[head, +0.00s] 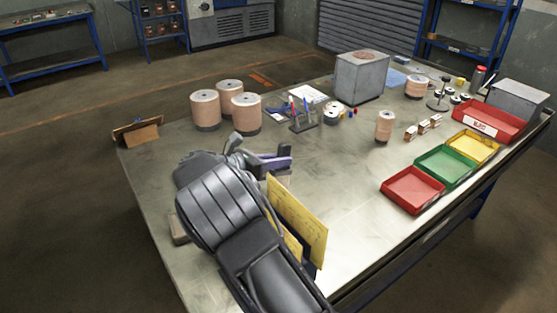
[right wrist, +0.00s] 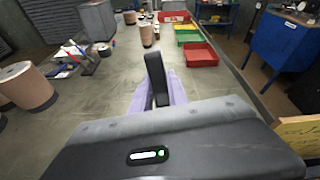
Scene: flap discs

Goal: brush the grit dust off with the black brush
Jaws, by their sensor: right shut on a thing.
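My right gripper (head: 266,163) is over the near left part of the grey workbench (head: 335,178), largely covered by its own arm in the head view. In the right wrist view its purple fingers (right wrist: 157,101) are shut on a dark upright bar, which looks like the handle of the black brush (right wrist: 156,72). The brush's bristles are hidden, and I cannot tell whether they touch the bench. In the head view a grey end (head: 236,140) sticks up beside the gripper. I cannot make out any grit dust. My left gripper is not in view.
Tan flap disc stacks (head: 205,109) stand at the back left. Yellow sheets (head: 304,222) stand upright close to my right arm. Red (head: 412,204), green (head: 446,181) and yellow bins line the right edge. A grey box (head: 361,82) stands at the back. The bench middle is clear.

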